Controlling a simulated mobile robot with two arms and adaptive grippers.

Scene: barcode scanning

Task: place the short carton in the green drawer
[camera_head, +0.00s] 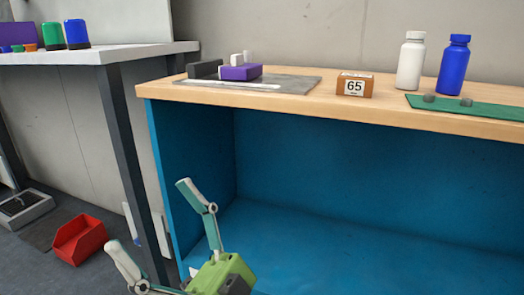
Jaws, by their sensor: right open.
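A small brown carton (340,86) with a white label reading 65 stands upright on the wooden top of the blue workbench, near its front edge. It may be the short carton. No green drawer can be made out in this view. My right gripper (148,215) is low in front of the bench's left side, below the top and well apart from the carton. Its two fingers are spread open with nothing between them. My left gripper is not in view.
On the wooden top (300,108) are a grey board (300,81) with a purple block (240,72), a white bottle (411,62), a blue bottle (453,66) and a green mat (490,110). A white table (100,55) stands left; a red bin (78,240) is on the floor.

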